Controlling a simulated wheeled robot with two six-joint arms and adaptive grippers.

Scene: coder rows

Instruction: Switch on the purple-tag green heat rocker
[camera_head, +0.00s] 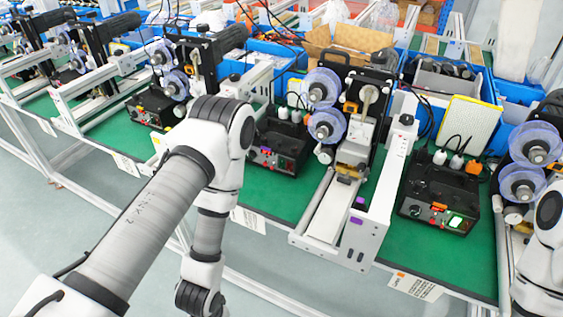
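A black control box (276,146) stands on the green bench behind my left elbow. A small purple mark (266,150) and red-orange spots show on its front; its rocker is too small to read clearly. Another black control box (438,195) stands to the right, with an orange tag (439,207) and a bright green rocker (456,222). Purple marks (359,201) also show on the white frame end between the boxes. My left arm bends down in front of the bench, its wrist at the bottom edge. My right arm is at the right edge. Neither gripper is visible.
The coder machine (330,215) with blue-violet reels juts forward between the two boxes. Another coder (520,170) stands at the right. A third box (152,108) is farther left. Blue bins (520,92) line the back. Green bench surface (290,195) is clear before the boxes.

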